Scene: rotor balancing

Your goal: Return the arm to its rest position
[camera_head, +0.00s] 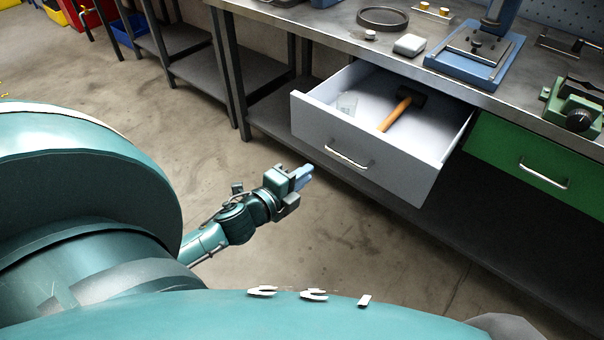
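My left arm, in teal, comes in from the left in the head view, with its forearm (205,243) reaching up and right above the floor. My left gripper (303,177) has light blue fingers and is in front of the open drawer, apart from its handle (349,160). The fingers overlap from this angle, so I cannot tell whether they are open or shut. I see nothing held in them. My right gripper is out of view.
The light grey drawer (388,161) is pulled out and holds a wooden-handled hammer (394,114) and a small clear item (346,104). The green drawer (535,160) is shut. Tools and a blue press (475,58) stand on the workbench (335,22).

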